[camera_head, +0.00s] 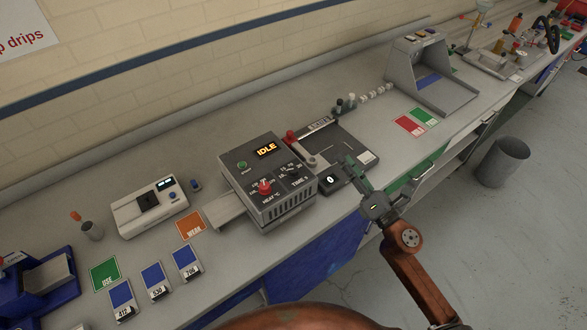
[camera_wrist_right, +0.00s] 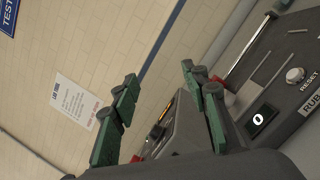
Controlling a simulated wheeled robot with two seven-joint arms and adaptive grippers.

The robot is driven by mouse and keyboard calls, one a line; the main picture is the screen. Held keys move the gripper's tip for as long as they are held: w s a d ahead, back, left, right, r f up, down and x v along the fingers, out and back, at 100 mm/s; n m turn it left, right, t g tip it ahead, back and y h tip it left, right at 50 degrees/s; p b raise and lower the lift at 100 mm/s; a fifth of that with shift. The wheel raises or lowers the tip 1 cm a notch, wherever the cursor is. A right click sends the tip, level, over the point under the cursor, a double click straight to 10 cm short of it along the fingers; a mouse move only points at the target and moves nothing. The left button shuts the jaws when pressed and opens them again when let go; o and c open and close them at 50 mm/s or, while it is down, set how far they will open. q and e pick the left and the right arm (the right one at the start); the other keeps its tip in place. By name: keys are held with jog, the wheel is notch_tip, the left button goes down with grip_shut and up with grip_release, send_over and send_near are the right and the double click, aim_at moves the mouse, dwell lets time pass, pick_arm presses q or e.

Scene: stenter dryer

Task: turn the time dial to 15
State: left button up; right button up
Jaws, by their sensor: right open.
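The stenter dryer (camera_head: 240,185) is a grey box on the bench, with a lit display (camera_head: 266,150) reading IDLE. Its dark time dial (camera_head: 292,174) sits on the right of the sloped panel, too small to read its setting. A red heat dial (camera_head: 264,187) is to its left. My right gripper (camera_head: 352,166) is open and empty, to the right of the dryer and apart from the dial. In the right wrist view my right gripper (camera_wrist_right: 160,75) shows its green fingers spread, with the dryer's side behind them. My left gripper is not in view.
A rub tester (camera_head: 352,150) with a counter reading 0 stands just right of the dryer, close to my right gripper. A white instrument (camera_head: 150,208) and several labelled cards lie to the left. A grey booth (camera_head: 432,75) stands farther back right.

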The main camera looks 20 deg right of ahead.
aim_at(296, 171)
jog(key=a+f+n+g+y, duration=0.1)
jog(key=a+n+g+y, duration=0.1)
jog(key=n, duration=0.3)
jog(key=a+f+n+g+y, duration=0.1)
jog(key=a+n+g+y, duration=0.1)
jog(key=a+n, duration=0.2)
jog(key=a+f+n+g+y, duration=0.1)
jog(key=a+n+g+y, duration=0.1)
jog(key=a+n, duration=0.2)
jog(key=shift+s+n+g+y, duration=0.15)
jog(key=shift+n+g+y, duration=0.2)
jog(key=shift+n, duration=0.55)
jog(key=p+x, duration=0.1)
jog(key=x, duration=0.5)
jog(key=shift+w+a, duration=0.3)
jog(key=shift+w, duration=0.1)
jog(key=shift+c, duration=0.7)
